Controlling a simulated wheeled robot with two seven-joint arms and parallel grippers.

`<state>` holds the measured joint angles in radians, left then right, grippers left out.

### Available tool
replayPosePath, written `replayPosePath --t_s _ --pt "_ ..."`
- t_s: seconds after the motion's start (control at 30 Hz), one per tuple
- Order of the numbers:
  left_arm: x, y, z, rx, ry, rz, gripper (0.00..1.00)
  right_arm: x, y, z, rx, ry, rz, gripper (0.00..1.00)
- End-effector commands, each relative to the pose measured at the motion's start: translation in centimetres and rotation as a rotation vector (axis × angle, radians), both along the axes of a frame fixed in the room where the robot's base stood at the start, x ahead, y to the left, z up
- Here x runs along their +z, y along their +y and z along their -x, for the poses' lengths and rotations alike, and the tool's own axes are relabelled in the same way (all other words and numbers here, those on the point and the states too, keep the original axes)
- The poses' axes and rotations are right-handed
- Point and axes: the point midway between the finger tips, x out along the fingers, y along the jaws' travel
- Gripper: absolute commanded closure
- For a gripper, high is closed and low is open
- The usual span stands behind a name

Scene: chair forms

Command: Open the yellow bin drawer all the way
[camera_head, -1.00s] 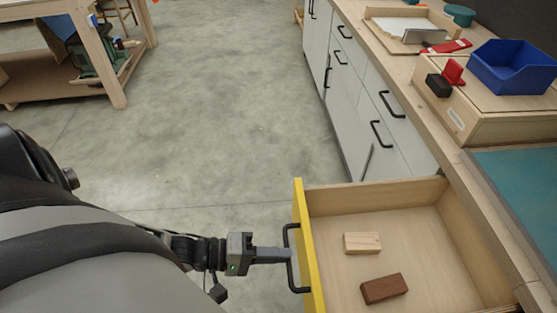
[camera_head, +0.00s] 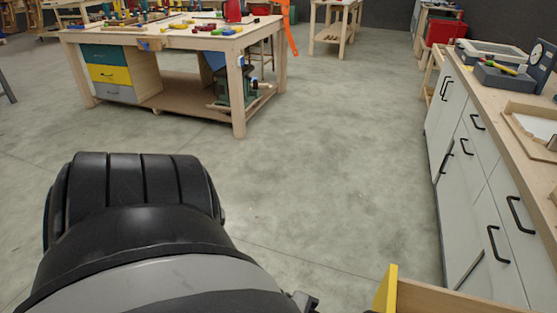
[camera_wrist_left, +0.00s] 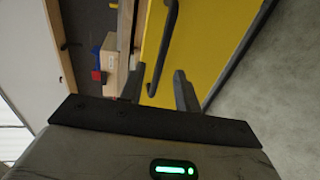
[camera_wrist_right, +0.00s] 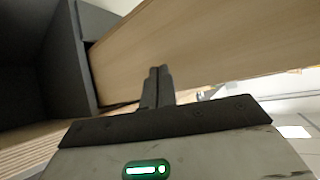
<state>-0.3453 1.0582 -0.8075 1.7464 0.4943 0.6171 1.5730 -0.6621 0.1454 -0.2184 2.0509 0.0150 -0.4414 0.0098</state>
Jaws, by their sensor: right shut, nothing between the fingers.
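The yellow bin drawer stands pulled out. The top corner of its yellow front (camera_head: 386,289) and a strip of its wooden wall (camera_head: 450,300) show at the bottom edge of the head view. In the left wrist view, the yellow front (camera_wrist_left: 215,40) fills the upper middle, with its black bar handle (camera_wrist_left: 163,45). My left gripper (camera_wrist_left: 158,88) is open. Its fingers are apart near the handle's lower end, and I see no grip on it. My right gripper (camera_wrist_right: 158,72) is shut and empty in front of a pale wooden panel (camera_wrist_right: 200,45). The drawer's inside is mostly hidden.
Grey-white cabinets (camera_head: 470,200) with black handles line the right side under a wooden counter (camera_head: 500,115). A workbench (camera_head: 165,45) with a yellow drawer (camera_head: 110,75) of its own stands at the back left. The grey floor (camera_head: 320,170) between is clear.

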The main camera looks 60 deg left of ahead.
Motion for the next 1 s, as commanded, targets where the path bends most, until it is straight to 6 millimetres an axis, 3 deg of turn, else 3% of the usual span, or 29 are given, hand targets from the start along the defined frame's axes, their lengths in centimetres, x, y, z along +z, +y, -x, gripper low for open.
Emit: replayPosePath --t_s 0.3,0.5,0.7,1.0 --pt "1.6 5.7 5.3 -0.003 0.004 -0.005 0.67 0.5 0.0 -0.3 -0.001 -0.008 -0.001 1.00" --pt "2.4 8.4 7.7 -0.002 0.002 -0.004 0.67 0.6 0.0 -0.3 -0.001 -0.010 0.000 1.00" --pt "2.7 9.5 8.7 0.000 -0.001 -0.002 0.67 0.6 -0.1 -0.2 -0.001 -0.009 0.000 1.00" --pt "2.7 9.6 8.8 0.000 -0.001 -0.001 0.67 0.2 -0.2 0.1 0.002 0.001 0.007 1.00"
